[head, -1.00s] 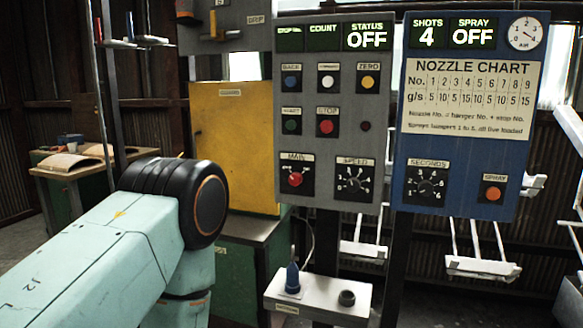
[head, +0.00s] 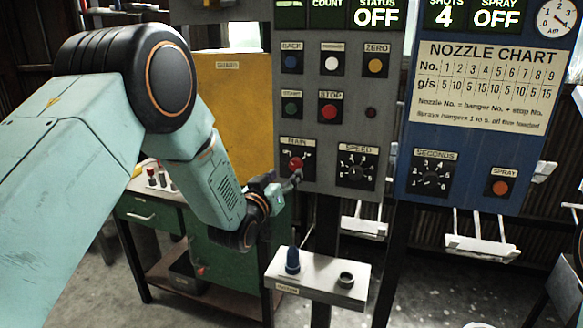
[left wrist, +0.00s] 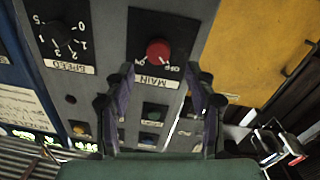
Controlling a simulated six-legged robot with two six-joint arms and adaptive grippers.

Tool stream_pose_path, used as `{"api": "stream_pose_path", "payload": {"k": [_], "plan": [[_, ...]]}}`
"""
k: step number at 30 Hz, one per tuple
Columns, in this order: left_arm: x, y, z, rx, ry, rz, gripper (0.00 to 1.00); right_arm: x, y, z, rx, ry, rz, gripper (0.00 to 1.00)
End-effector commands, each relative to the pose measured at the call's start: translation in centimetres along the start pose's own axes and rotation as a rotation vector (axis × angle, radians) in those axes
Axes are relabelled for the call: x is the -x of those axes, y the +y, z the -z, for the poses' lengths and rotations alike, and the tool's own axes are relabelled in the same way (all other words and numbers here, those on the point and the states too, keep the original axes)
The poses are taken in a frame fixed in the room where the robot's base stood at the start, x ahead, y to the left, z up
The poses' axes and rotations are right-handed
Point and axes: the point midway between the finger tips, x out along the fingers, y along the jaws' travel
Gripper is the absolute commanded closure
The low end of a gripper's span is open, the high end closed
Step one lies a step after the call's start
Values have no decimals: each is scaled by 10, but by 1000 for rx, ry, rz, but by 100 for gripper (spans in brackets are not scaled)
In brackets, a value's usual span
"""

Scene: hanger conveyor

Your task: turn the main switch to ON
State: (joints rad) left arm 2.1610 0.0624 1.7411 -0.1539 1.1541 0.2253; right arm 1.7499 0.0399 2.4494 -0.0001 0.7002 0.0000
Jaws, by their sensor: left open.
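The main switch (head: 296,163) is a red knob on a black plate marked MAIN, low on the left of the grey control panel (head: 330,95). In the left wrist view the red knob (left wrist: 158,51) shows upside down, just beyond the fingertips. My left gripper (head: 297,178) is in front of the MAIN plate, covering its lower part. In the left wrist view its two fingers (left wrist: 162,75) are open and apart, with the knob between their lines but not visibly gripped. The STATUS display (head: 376,17) reads OFF. My right gripper is not in view.
The SPEED dial (head: 357,168) is right of the switch, and the STOP button (head: 328,111) is above it. A yellow guard (head: 232,115) stands to the left.

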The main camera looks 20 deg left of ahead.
Motion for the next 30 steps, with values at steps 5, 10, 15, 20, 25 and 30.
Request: {"api": "stream_pose_path", "payload": {"k": [5,10,15,20,25,30], "plan": [[-26,0,-1,-2,0,-1,44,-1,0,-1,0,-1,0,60],[-45,-1,-1,-1,-1,1,44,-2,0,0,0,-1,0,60],[-57,-1,-1,0,-1,2,44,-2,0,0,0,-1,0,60],[-61,-1,-1,0,-3,2,44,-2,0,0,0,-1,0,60],[-62,-2,0,-1,-3,3,44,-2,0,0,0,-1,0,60],[-61,-2,0,-1,-3,3,56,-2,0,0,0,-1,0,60]]}}
